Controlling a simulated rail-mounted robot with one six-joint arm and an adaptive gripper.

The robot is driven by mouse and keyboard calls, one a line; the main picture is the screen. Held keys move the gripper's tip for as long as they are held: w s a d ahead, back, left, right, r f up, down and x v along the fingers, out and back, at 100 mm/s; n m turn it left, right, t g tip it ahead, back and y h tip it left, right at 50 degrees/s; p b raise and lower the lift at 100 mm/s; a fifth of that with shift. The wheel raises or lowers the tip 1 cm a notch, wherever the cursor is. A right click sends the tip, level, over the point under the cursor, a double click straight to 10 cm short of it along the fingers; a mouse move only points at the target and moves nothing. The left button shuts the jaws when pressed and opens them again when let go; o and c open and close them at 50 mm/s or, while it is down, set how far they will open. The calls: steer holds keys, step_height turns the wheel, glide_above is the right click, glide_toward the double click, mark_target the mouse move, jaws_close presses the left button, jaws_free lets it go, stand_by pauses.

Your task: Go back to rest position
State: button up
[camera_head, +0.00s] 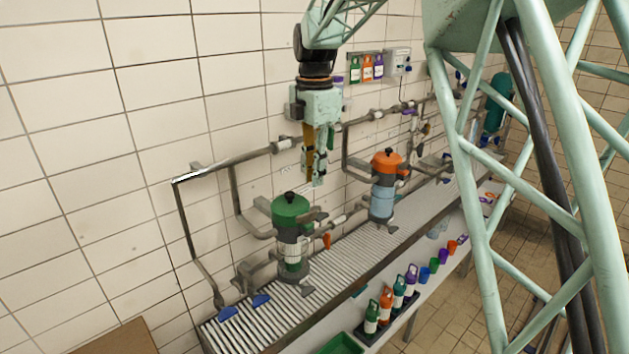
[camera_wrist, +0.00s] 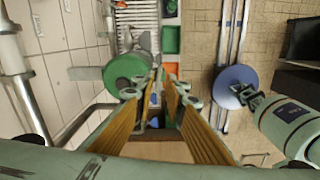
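My gripper (camera_head: 317,178) hangs pointing down in the middle of the head view, in front of the tiled wall. It is above the bench, between the green-topped vessel (camera_head: 291,215) and the orange-topped vessel (camera_head: 385,165). In the wrist view my gripper (camera_wrist: 160,93) shows two yellow-sided fingers spread apart, with nothing held between them. The green lid (camera_wrist: 128,73) shows below and to the left of the fingers in that view. My gripper appears clear of both vessels.
Grey pipes (camera_head: 235,160) run along the wall. The slatted bench (camera_head: 330,262) holds blue pieces (camera_head: 228,314) at its near end. A lower shelf carries several coloured bottles (camera_head: 386,305) and cups (camera_head: 434,264). A small wall shelf holds bottles (camera_head: 367,69). The tiled floor (camera_head: 440,320) is open at right.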

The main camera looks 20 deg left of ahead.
stand_by(0.4)
steer(key=s+d+r+m+t+b, duration=0.1)
steer(key=s+d+r+m+b, duration=0.2)
steer(key=s+d, duration=0.45)
steer(key=s+d+r+m+b, duration=0.1)
steer(key=s+d+r+m, duration=0.35)
steer(key=d, duration=0.65)
steer(key=s+d+r+m+t+b, duration=0.1)
steer(key=s+d+r+m+b, duration=0.1)
steer(key=s+d+m, duration=0.6)
steer(key=s+d+f+m+b, duration=0.2)
steer(key=s+d+f+m, duration=0.2)
steer(key=s, duration=0.5)
steer(key=s+d+f+m+t+b, duration=0.1)
steer(key=s+d+f+m, duration=0.3)
steer(key=s+d, duration=0.3)
steer(key=s+d+f+m+t+b, duration=0.1)
steer(key=s+d, duration=0.5)
steer(key=s, duration=0.6)
step_height(320, 180, down, 3)
steer(key=m+b, duration=0.1)
steer(key=m, duration=0.2)
steer(key=shift+d+b, duration=0.15)
steer(key=shift+b, duration=0.2)
steer(key=shift+r, duration=0.15)
